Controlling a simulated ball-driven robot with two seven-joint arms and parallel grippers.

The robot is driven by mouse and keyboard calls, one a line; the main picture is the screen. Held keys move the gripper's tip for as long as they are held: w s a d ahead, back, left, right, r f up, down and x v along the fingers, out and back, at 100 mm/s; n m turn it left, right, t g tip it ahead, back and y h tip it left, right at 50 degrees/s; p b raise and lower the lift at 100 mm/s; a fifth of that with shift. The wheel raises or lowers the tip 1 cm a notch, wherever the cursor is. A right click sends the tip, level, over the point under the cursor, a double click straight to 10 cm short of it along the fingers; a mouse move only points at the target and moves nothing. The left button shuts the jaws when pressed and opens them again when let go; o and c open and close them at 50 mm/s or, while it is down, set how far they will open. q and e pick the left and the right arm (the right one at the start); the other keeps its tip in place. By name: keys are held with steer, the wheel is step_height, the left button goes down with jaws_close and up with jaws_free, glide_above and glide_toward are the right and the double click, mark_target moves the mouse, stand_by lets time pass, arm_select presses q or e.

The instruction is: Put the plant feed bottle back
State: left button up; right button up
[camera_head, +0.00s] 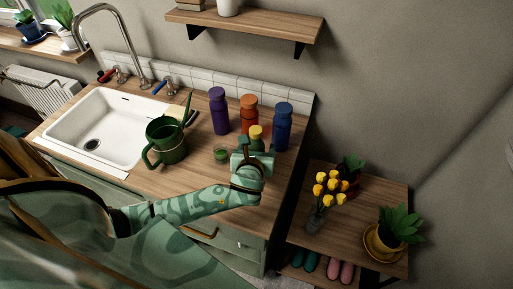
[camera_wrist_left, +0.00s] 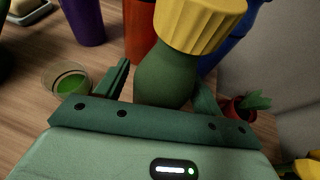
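The plant feed bottle, dark green with a ribbed yellow cap (camera_head: 256,131), stands on the wooden counter in front of the orange and blue bottles. In the left wrist view its green body (camera_wrist_left: 165,75) is between the fingers of my left gripper (camera_wrist_left: 164,88). The fingers are apart on either side of it, with a narrow gap showing on the left; contact on the right is unclear. In the head view my left gripper (camera_head: 252,160) partly hides the bottle's lower body. My right gripper is not in view.
A purple bottle (camera_head: 218,110), orange bottle (camera_head: 248,115) and blue bottle (camera_head: 283,126) stand behind. A small glass of green liquid (camera_head: 221,153) and a green watering can (camera_head: 165,142) are left, beside the sink (camera_head: 105,125). A plant table (camera_head: 355,215) is right; a wall shelf (camera_head: 245,23) is above.

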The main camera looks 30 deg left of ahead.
arm_select(q)
steer(key=shift+r, duration=0.1)
steer(key=shift+s+d+r, duration=0.15)
steer(key=shift+s+r, duration=0.05)
steer(key=p+v, duration=0.3)
steer(key=v, duration=0.8)
steer(key=shift+s, duration=0.25)
